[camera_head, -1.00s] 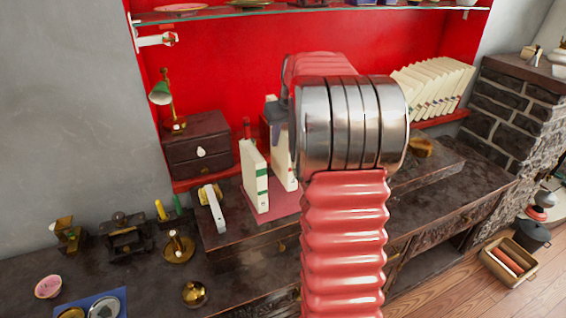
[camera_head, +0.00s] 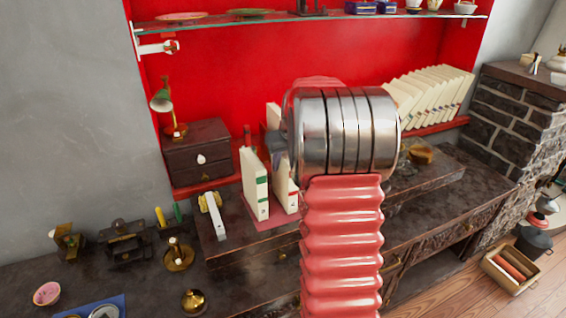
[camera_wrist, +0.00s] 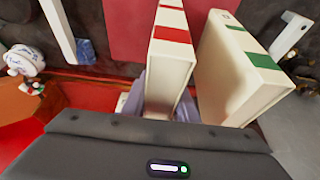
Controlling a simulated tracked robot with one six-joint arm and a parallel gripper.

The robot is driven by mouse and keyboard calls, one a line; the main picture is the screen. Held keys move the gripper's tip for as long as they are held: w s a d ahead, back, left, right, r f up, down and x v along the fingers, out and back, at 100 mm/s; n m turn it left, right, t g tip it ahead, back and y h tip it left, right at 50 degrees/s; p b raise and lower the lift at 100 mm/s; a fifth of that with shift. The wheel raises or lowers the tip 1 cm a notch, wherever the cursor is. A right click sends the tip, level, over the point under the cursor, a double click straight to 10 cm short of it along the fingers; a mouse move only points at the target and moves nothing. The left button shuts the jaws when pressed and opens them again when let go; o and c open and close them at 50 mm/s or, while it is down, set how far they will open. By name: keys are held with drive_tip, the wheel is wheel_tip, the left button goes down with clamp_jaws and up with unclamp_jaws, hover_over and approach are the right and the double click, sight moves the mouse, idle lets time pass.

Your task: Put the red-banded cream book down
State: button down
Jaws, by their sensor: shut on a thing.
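The red-banded cream book (camera_wrist: 170,75) stands upright between the jaws of my gripper (camera_wrist: 160,100) in the wrist view. In the head view the book (camera_head: 285,192) is partly hidden by my gripper (camera_head: 279,146) and wrist. A green-banded cream book (camera_wrist: 240,70) stands just to its right in the wrist view. That green-banded book (camera_head: 256,186) is to the left in the head view, on a red mat (camera_head: 262,226). The held book's lower end is at or just over the mat; I cannot tell if it touches.
A dark drawer box (camera_head: 197,155) with a green lamp (camera_head: 163,100) stands behind on the left. A white-handled object (camera_head: 214,214) lies beside the mat. A leaning row of cream books (camera_head: 430,95) stands at the right. A glass shelf (camera_head: 310,18) is above.

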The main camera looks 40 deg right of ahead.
idle(0.3)
drive_tip(key=c, duration=1.4)
unclamp_jaws()
drive_tip(key=v, duration=1.2)
